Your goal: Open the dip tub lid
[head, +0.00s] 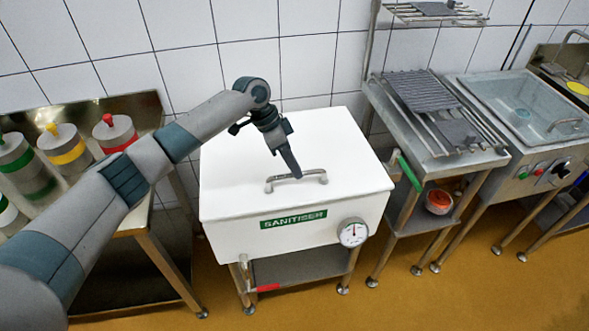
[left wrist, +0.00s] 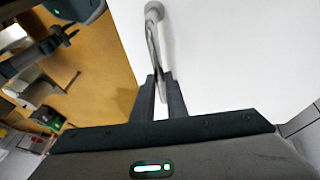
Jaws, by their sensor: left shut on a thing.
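The dip tub is a white box labelled SANITISER, and its white lid (head: 235,165) lies flat and closed on top in the head view. A grey bar handle (head: 308,176) stands on the lid near its front edge. My left gripper (head: 296,174) reaches down from above and is shut on this handle. In the left wrist view the two dark fingers (left wrist: 160,88) close around the handle (left wrist: 153,38), whose far end meets the white lid (left wrist: 220,60).
A round dial (head: 353,232) sits on the tub's front right corner. A metal rack table (head: 430,125) stands close on the right, with a glass-lidded basin (head: 525,105) beyond. Several capped containers (head: 65,150) stand on the left table. Tiled wall is behind; ochre floor is clear in front.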

